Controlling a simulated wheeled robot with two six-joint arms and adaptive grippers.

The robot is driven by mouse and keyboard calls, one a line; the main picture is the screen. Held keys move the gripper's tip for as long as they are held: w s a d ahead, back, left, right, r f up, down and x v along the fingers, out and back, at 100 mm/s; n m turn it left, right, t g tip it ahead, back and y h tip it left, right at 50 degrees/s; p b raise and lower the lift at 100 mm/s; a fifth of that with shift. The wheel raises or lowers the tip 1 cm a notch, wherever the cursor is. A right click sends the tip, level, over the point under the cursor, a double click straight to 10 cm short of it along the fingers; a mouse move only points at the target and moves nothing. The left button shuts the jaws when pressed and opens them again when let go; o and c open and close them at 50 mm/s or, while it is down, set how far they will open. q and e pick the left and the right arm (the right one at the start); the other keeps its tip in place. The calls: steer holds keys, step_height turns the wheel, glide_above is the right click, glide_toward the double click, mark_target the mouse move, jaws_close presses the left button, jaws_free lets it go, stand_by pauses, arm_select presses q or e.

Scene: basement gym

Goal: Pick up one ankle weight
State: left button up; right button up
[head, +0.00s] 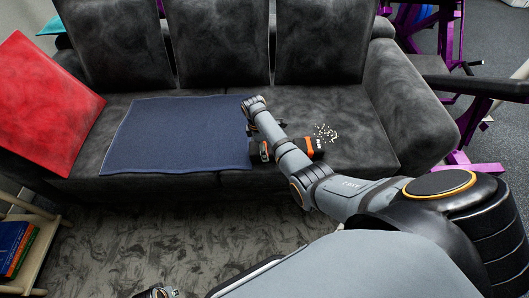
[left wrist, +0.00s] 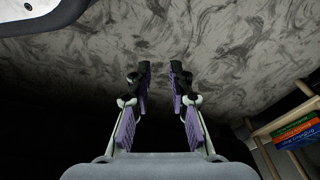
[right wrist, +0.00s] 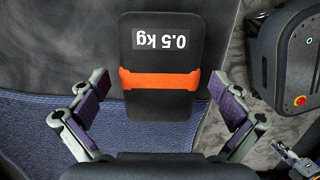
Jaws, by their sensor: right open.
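A black ankle weight with an orange band and "0.5 kg" lettering (right wrist: 164,50) lies on the grey sofa, just past the right edge of the blue mat. In the head view the ankle weight (head: 310,147) is partly hidden behind my right arm. My right gripper (right wrist: 160,90) is open, its fingers on either side of the weight's near end, with a gap on both sides.
The blue mat (head: 175,140) covers the sofa's left and middle seat. A red cushion (head: 45,105) leans at the left. A wooden rack with books (head: 15,240) stands at lower left. Purple gym equipment (head: 475,165) is at right.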

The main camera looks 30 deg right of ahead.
steer(key=shift+f, duration=0.3)
steer(key=c, duration=1.5)
arm_select(q)
steer(key=shift+w+d+r, duration=0.15)
steer(key=shift+w+r, duration=0.05)
steer(key=shift+r, duration=0.25)
arm_select(e)
steer(key=shift+c, duration=0.5)
